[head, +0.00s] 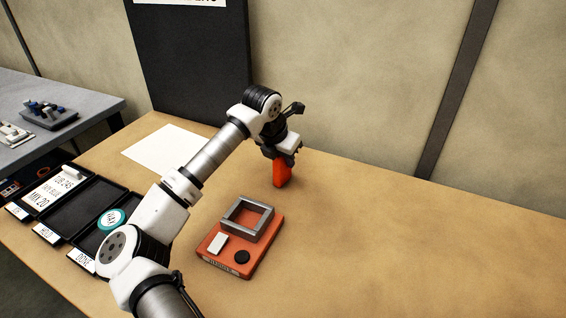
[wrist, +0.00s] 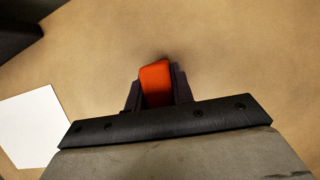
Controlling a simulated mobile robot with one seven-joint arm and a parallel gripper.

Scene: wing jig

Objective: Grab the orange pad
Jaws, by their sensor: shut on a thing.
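The orange pad (head: 282,173) hangs below my gripper (head: 283,154) in the head view, tilted slightly. In the wrist view the orange pad (wrist: 156,83) sits between the two dark fingers of my gripper (wrist: 158,92), which are shut on it. Its upper part is hidden by the fingers. It is over the bare tan table; I cannot tell whether its lower end touches the surface.
An orange device (head: 240,262) with a grey square frame, a white block and a black knob stands in front on the table (head: 400,250). A white sheet (head: 150,150) lies behind my arm. Black labelled trays (head: 70,212) and a teal round tag (head: 111,219) are at left. The table's right side is clear.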

